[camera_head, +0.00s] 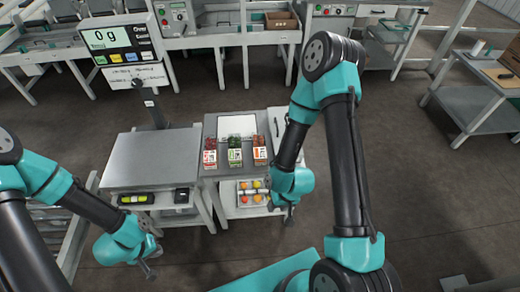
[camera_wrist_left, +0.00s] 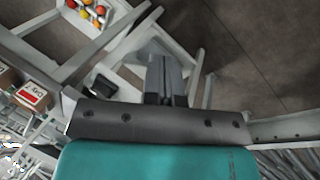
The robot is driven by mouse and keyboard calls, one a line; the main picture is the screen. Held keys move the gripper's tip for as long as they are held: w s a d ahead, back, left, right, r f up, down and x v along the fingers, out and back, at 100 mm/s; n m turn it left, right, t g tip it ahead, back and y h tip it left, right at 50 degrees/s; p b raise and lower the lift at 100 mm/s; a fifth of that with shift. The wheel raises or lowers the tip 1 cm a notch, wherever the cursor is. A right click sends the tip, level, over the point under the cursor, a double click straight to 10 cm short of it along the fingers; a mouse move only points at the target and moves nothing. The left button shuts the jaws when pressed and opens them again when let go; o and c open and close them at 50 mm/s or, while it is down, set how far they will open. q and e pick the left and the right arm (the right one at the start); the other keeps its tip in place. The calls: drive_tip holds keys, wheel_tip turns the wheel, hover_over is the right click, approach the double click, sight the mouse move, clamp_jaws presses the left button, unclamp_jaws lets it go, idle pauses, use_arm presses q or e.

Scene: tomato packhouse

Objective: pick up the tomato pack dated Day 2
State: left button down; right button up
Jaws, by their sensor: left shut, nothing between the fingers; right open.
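Three tomato packs stand in a row on the grey table (camera_head: 210,126): a left pack with red fruit (camera_head: 209,152), a middle pack with green fruit (camera_head: 234,152) and a right pack with orange-red fruit (camera_head: 259,150). Each has a pale label facing me; the dates are too small to read. My left gripper (camera_head: 150,272) is shut and empty, low in front of the scale table, well away from the packs. Its closed fingers also show in the left wrist view (camera_wrist_left: 166,82). My right gripper (camera_head: 290,216) is open and empty, right of and below the packs.
A scale (camera_head: 119,50) reading 0 g stands behind a bare steel table (camera_head: 150,160) left of the packs. A tray of loose red, orange and yellow tomatoes (camera_head: 238,199) sits below the packs. A red-and-white labelled box (camera_wrist_left: 33,95) is at the left wrist view's left.

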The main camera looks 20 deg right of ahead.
use_arm(q)
drive_tip(key=shift+c, duration=2.2)
unclamp_jaws()
